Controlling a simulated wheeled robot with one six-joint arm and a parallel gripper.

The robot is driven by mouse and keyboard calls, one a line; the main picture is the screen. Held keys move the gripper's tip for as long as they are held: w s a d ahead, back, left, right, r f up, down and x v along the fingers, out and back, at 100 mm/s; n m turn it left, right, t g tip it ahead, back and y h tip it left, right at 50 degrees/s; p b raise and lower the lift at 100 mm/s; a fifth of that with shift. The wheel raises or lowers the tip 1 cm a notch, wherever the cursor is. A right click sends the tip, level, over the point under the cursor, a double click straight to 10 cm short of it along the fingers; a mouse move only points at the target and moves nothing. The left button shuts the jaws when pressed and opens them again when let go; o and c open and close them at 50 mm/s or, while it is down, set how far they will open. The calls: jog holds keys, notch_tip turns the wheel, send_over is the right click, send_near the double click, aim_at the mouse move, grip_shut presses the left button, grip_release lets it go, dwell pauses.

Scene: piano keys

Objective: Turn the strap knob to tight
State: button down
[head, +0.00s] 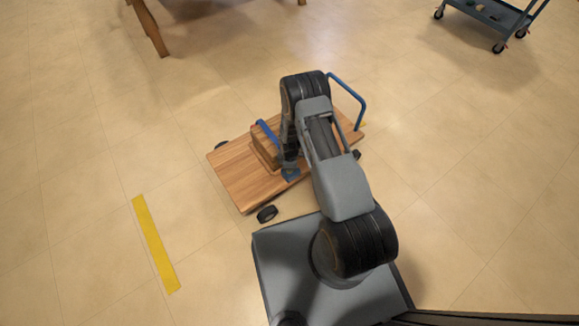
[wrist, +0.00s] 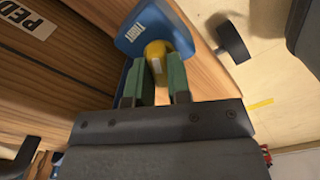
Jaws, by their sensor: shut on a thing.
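The strap knob (wrist: 156,49) is yellow and sits against a blue housing (wrist: 153,27) with a small white label. In the wrist view, my gripper (wrist: 156,66) has its two green fingers on either side of the knob and is shut on it. Part of the knob is hidden between the fingers. In the head view the blue housing (head: 291,174) shows at the near edge of the wooden cart deck (head: 237,183), under my gripper (head: 289,163). A blue strap (head: 267,131) runs over a wooden box (head: 264,148). I cannot read the knob's setting.
The cart has a blue push handle (head: 353,99) at its right end and black wheels (head: 267,214). A yellow floor strip (head: 155,243) lies to the left. A wooden table leg (head: 149,28) and a blue trolley (head: 496,16) stand farther back. The surrounding floor is clear.

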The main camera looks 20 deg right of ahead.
jog(key=n, duration=0.6)
jog(key=shift+b, duration=0.4)
jog(key=shift+n, duration=0.4)
jog(key=c, duration=1.1)
grip_release()
jog(key=shift+o, duration=0.2)
notch_tip(320, 180, up, 14)
jog(key=p, duration=0.5)
